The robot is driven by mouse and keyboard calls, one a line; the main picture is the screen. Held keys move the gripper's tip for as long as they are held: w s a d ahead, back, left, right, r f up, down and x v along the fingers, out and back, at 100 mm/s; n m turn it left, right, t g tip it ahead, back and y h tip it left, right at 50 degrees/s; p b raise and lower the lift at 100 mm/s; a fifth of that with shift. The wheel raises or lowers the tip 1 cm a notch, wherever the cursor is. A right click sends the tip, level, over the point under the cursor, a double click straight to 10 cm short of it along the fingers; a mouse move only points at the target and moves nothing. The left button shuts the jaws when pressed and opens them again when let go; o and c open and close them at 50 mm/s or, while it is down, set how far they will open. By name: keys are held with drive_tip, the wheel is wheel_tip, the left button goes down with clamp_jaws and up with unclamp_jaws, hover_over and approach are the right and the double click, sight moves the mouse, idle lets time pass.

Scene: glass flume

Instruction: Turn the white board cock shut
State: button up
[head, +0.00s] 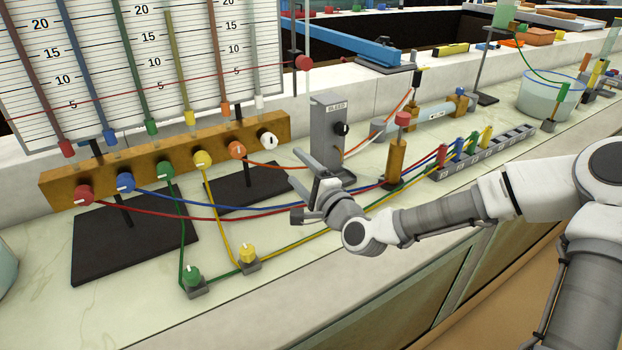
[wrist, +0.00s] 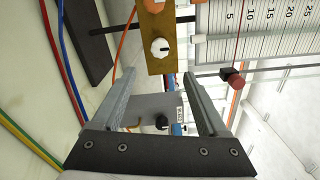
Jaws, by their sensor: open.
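The white board cock (head: 268,141) is a round white knob at the right end of the brass-coloured bar below the scale board. A small dark mark on it looks roughly upright in the head view. In the wrist view the cock (wrist: 160,48) lies beyond my fingertips, near the middle of the gap. My gripper (head: 297,186) is open and empty, in front of and below the bar's right end. Its two fingers (wrist: 158,76) point toward the bar, apart from the cock. No part of the cock is hidden by them.
The grey BLEED box (head: 328,130) with a black knob stands close beside my gripper, right of the cock. The orange cock (head: 237,150) is the cock's left neighbour. Coloured tubes cross the bench below.

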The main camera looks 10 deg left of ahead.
drive_tip(key=v, duration=0.5)
drive_tip(key=shift+s+f, duration=0.1)
